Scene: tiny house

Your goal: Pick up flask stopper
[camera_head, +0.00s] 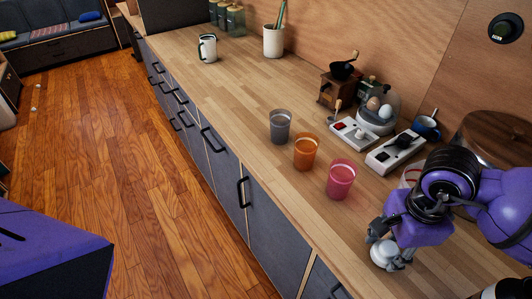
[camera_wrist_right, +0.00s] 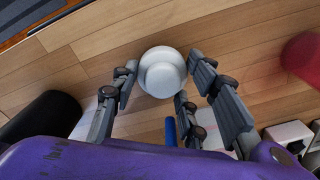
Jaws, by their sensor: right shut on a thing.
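A round white object, which looks like the flask stopper (camera_head: 380,256), is at my right gripper (camera_head: 388,247) near the front edge of the counter, at the lower right of the head view. In the right wrist view the stopper (camera_wrist_right: 162,70) sits between the grey fingertips of the right gripper (camera_wrist_right: 164,82), and the fingers are shut on it. I cannot tell whether it touches the counter or hangs just above it. No separate flask can be made out. My left gripper is out of view.
Pink (camera_head: 341,180), orange (camera_head: 306,151) and grey (camera_head: 280,126) cups stand on the wooden counter (camera_head: 235,85), left of the gripper. Behind them are white switch boxes (camera_head: 395,152), an egg holder (camera_head: 377,117) and a coffee grinder (camera_head: 341,87). The counter's left middle is clear.

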